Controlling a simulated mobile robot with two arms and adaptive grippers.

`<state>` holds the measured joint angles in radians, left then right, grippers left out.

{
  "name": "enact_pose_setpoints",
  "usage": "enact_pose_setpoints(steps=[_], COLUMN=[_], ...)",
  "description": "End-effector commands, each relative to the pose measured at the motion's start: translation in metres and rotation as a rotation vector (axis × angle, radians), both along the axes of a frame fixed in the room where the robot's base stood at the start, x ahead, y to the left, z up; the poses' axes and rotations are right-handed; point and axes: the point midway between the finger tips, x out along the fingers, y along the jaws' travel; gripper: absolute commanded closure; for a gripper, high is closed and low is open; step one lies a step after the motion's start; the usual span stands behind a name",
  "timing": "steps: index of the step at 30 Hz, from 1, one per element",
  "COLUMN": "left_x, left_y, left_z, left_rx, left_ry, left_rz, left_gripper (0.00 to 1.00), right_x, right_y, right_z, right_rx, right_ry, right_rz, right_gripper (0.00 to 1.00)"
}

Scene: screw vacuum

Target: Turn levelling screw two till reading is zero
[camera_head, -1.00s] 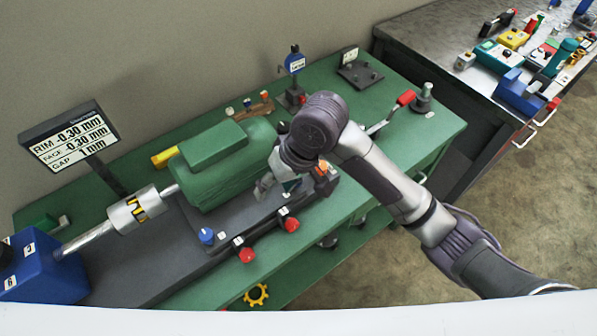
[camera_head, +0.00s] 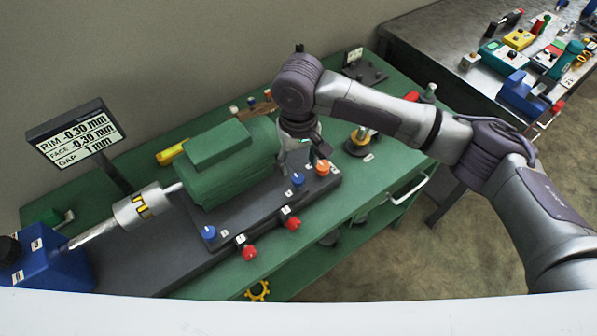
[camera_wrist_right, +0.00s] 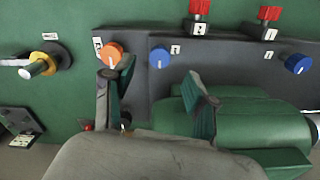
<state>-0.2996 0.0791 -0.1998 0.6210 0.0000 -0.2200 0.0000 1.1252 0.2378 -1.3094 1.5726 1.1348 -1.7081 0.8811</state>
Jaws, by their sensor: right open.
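Orange (camera_head: 322,168) and blue (camera_head: 298,179) knobs stand at the right end of the dark base under the green motor (camera_head: 225,165). Another blue knob (camera_head: 209,232) and red knobs (camera_head: 250,252) (camera_head: 292,223) stand along its front. The display (camera_head: 75,140) reads rim -0.30 mm, face -0.30 mm, gap 1 mm. My right gripper (camera_head: 302,157) is open and empty above the motor's right end. In the right wrist view its fingers (camera_wrist_right: 155,88) are apart, with the orange (camera_wrist_right: 110,52) and blue (camera_wrist_right: 160,57) knobs just beyond them. My left gripper is not in view.
A striped coupling (camera_head: 142,208) joins the shaft to a blue unit (camera_head: 45,268) at left. A black-and-yellow device (camera_head: 358,141) stands right of the base. A yellow gear (camera_head: 257,291) lies low in front. A cluttered grey table (camera_head: 440,40) is at back right.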

Motion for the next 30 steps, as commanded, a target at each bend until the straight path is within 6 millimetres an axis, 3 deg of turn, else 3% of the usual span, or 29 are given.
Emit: enact_pose_setpoints(steps=[3, 9, 21, 23, 30], left_x=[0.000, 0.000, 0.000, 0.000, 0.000], left_y=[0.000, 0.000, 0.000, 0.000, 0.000], left_z=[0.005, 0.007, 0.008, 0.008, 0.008], left_rx=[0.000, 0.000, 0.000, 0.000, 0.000], left_ry=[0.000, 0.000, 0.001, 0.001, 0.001], left_rz=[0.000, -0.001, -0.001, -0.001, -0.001], left_gripper=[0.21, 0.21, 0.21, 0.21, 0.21], right_x=[-0.001, 0.000, 0.000, 0.000, 0.000], right_y=[-0.001, 0.000, 0.000, 0.000, 0.000], right_z=[-0.023, -0.049, -0.059, -0.059, -0.059], right_rx=[-0.002, 0.000, 0.000, 0.000, 0.000], right_ry=[0.002, 0.001, -0.001, -0.001, -0.001], right_rz=[0.000, 0.000, 0.002, 0.002, 0.002], right_gripper=[0.43, 0.43, 0.43, 0.49, 0.89])
